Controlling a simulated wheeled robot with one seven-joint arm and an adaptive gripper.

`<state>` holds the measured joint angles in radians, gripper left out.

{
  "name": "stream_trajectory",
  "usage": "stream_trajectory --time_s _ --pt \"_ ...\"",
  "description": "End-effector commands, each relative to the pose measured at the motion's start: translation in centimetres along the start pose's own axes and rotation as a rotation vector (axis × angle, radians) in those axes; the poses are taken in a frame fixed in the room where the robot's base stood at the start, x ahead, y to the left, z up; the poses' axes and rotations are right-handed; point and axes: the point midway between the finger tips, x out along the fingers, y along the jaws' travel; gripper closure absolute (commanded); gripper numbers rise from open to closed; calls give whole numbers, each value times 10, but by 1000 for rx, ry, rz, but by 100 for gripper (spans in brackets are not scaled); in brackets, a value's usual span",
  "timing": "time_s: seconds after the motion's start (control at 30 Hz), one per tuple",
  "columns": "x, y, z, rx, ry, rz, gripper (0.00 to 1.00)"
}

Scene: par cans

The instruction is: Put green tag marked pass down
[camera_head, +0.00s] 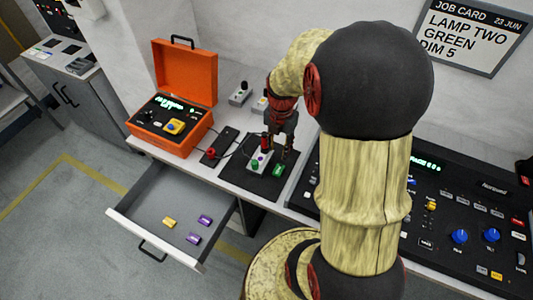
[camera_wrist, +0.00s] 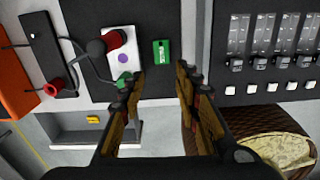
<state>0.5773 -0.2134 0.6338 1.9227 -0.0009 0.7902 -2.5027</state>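The green tag (camera_head: 278,171) with pale lettering lies on a black mat (camera_head: 245,177) on the bench, to the right of a small light-coloured box (camera_head: 259,162) with a red and a green part. In the wrist view the green tag (camera_wrist: 161,53) lies flat, between the lines of my two fingers and beyond their tips. My gripper (camera_head: 281,148) is above the mat, close to the tag. In the wrist view my gripper (camera_wrist: 160,78) is open, with nothing between its fingers. The tag's lettering is too small to read surely.
An open orange case (camera_head: 182,80) stands at left on the bench. Below, an open drawer (camera_head: 150,205) holds a yellow tag (camera_head: 169,222) and two purple tags (camera_head: 205,220). A black cable runs across the mat. A control desk (camera_head: 455,210) stands at right.

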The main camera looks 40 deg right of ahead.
Motion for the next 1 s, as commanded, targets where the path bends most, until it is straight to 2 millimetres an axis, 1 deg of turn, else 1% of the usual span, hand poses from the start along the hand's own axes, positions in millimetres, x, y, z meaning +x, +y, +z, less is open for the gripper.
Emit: stream_trajectory --time_s 0.07,0.17,0.3,0.47,0.6,0.73,0.9,1.0 --pt "-15 7 -8 68 -18 15 67" --pt "-42 19 -26 223 -45 51 67" --pt "-83 33 -60 497 -68 122 67" --pt "-124 40 -102 815 -56 218 67" --pt "-154 38 -139 1091 -9 304 67" --pt "-177 32 -173 1344 68 378 67" --pt "-198 19 -210 1637 197 441 67" --pt "-204 13 -223 1762 263 457 67"
